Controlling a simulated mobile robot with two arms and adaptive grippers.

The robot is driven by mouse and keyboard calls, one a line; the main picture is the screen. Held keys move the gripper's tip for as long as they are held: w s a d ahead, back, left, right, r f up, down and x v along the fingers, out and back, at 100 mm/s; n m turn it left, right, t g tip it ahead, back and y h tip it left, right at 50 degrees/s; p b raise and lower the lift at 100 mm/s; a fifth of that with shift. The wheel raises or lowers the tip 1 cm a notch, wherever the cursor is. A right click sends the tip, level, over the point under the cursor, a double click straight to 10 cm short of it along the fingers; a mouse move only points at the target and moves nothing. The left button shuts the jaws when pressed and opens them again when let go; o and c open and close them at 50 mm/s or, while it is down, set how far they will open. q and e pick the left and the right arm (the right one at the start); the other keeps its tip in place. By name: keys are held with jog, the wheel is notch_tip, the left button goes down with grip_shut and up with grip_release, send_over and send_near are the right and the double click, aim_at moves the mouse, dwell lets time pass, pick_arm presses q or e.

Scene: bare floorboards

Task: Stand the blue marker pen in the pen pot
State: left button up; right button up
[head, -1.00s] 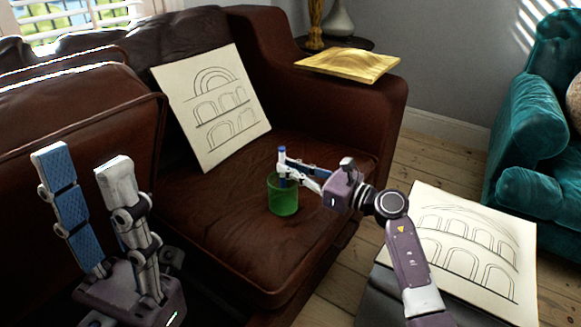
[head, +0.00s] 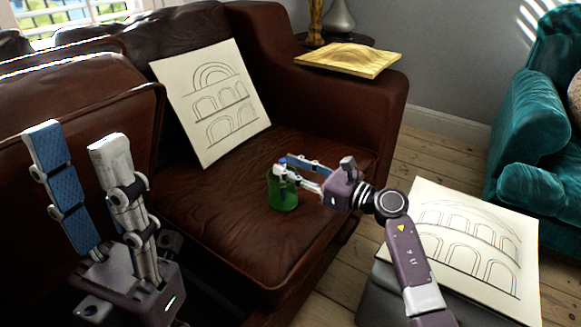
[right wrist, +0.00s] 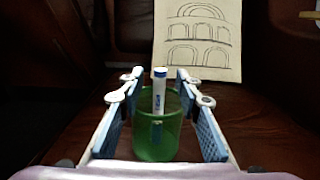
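The green see-through pen pot (head: 283,198) stands on the brown leather sofa seat; it also shows in the right wrist view (right wrist: 145,150). The blue marker pen (right wrist: 159,88), white with a blue band and blue print, stands nearly upright in the pot, its lower part visible through the green wall. In the head view the fingers hide most of the pen. My right gripper (right wrist: 157,84) is open, its fingers apart on either side of the pen, touching neither side of it. My left gripper (head: 75,138) is open and empty at the left, well away from the pot.
An arch drawing on a board (head: 213,103) leans on the sofa back behind the pot. Another drawing (head: 468,245) lies at the lower right. A gold tray (head: 348,60) rests on the sofa arm. The seat around the pot is clear.

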jog(key=v, duration=1.2)
dwell(0.6)
